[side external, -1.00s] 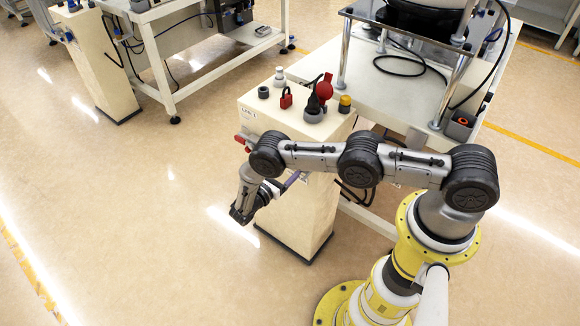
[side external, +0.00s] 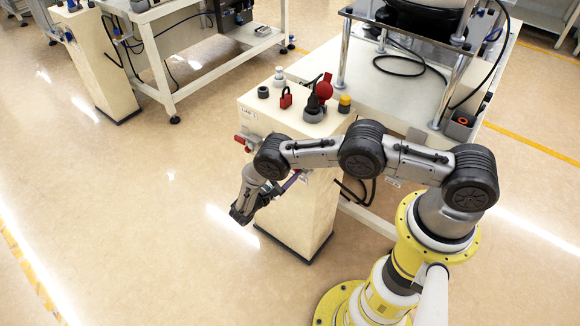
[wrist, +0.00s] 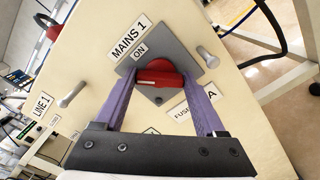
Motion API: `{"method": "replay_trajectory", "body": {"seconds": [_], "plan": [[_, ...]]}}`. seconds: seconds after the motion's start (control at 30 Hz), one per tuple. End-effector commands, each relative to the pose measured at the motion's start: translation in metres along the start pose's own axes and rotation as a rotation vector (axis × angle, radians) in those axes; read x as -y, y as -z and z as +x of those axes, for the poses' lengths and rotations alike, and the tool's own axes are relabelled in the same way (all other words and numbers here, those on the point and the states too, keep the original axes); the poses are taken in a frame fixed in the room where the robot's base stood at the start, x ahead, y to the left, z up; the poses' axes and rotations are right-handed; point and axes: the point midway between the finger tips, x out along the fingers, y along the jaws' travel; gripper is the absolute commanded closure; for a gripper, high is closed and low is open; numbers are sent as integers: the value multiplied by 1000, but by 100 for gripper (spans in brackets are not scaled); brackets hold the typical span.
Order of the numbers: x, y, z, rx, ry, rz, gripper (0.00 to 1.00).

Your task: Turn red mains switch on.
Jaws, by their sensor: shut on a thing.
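The red mains switch (wrist: 158,77) sits on a grey plate (wrist: 183,52) on the cream cabinet's front, in the wrist view. Labels reading MAINS 1 and ON are at its upper left. Its red handle lies crosswise between the two purple fingers of my gripper (wrist: 160,80), which is shut on it. In the side external view my gripper (side external: 297,175) reaches the front face of the cabinet (side external: 300,215); the switch itself is hidden there behind my arm.
Metal pegs (wrist: 73,95) stick out on both sides of the plate. A red handle (side external: 243,141) juts from the cabinet's left side. The floor at left is clear.

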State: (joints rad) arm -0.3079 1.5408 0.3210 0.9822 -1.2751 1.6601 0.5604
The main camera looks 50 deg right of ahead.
Motion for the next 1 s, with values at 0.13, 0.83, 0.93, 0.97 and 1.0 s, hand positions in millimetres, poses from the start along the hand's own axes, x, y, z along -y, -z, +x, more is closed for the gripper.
{"method": "replay_trajectory", "body": {"seconds": [0.13, 0.83, 0.93, 0.97, 1.0], "plan": [[0, 0, -1, -3, 0, 139, 83], [1, 1, -2, -3, 0, 667, 83], [1, 1, -2, -3, 0, 701, 83], [1, 1, -2, -3, 0, 709, 83], [1, 1, -2, -4, 0, 717, 83]]}}
